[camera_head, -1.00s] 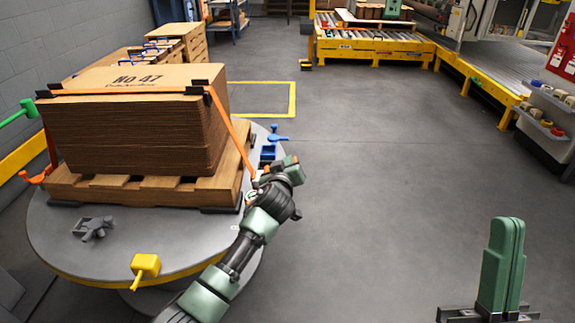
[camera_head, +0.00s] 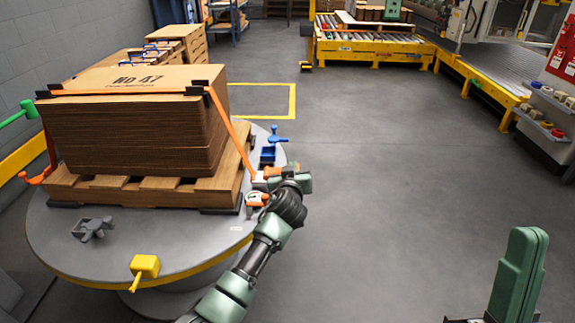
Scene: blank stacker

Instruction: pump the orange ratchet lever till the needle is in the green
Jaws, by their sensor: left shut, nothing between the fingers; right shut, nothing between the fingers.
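An orange strap (camera_head: 229,122) runs over the stack of cardboard blanks (camera_head: 135,130) and down to a ratchet at the right edge of the round table. The orange lever (camera_head: 273,171) shows at the ratchet, partly hidden by my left gripper. A small round gauge (camera_head: 256,199) with a white face sits just below it. Its needle is too small to read. My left gripper (camera_head: 302,183) is shut and empty, close beside the lever on its right; I cannot tell whether they touch.
The stack stands on a wooden pallet (camera_head: 115,189) on the grey round table (camera_head: 75,258). A blue clamp-like part (camera_head: 268,153), a grey part (camera_head: 92,228) and a yellow block (camera_head: 145,265) are around the table. The floor to the right is clear.

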